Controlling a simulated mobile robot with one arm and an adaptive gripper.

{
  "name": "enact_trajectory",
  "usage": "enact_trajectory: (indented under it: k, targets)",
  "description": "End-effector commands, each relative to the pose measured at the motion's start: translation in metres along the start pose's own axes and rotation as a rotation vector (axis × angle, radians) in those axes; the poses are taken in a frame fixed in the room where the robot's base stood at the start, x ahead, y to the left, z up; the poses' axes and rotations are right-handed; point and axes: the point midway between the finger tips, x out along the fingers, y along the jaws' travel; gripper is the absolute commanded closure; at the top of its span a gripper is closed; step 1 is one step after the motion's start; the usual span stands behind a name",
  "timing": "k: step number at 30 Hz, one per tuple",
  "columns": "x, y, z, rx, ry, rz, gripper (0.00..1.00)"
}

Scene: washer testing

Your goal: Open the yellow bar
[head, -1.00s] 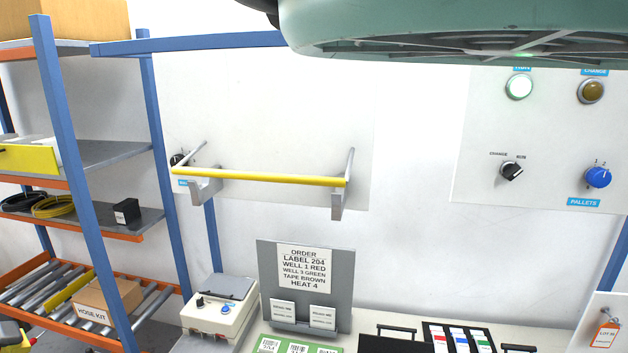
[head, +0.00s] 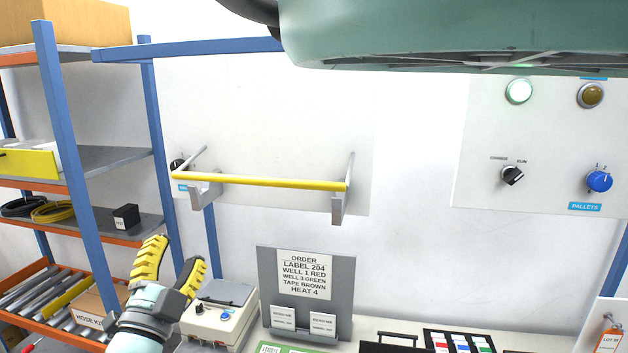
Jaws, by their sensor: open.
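The yellow bar (head: 262,181) runs level across the front of a white wall panel (head: 270,110), held at both ends by grey arms and brackets. My gripper (head: 172,252), with yellow and dark ridged fingers, is open and empty at the lower left. In the picture it is below and left of the bar's left end, apart from it. A dark knob (head: 177,165) sits on the panel behind the bar's left end. How far the gripper is from the bar in depth is hard to tell.
A blue-posted shelf rack (head: 75,180) stands at the left. Below are a white control box (head: 220,322) and a grey order stand (head: 345,290) on the bench. A control panel (head: 545,140) with a lamp and knobs is at the right. The wall right of the bar is clear.

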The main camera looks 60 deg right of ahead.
Motion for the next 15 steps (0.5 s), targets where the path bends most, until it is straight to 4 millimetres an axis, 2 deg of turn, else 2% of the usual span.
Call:
enact_trajectory:
  k: [1, 6, 10, 15]
  targets:
    - [0.009, 0.017, -0.010, 0.039, -0.007, 0.058, 0.52]
    - [0.028, 0.051, -0.023, 0.206, -0.095, 0.180, 0.52]
    - [0.037, 0.064, -0.038, 0.338, -0.154, 0.222, 0.52]
    - [0.043, 0.064, -0.066, 0.486, -0.227, 0.213, 0.52]
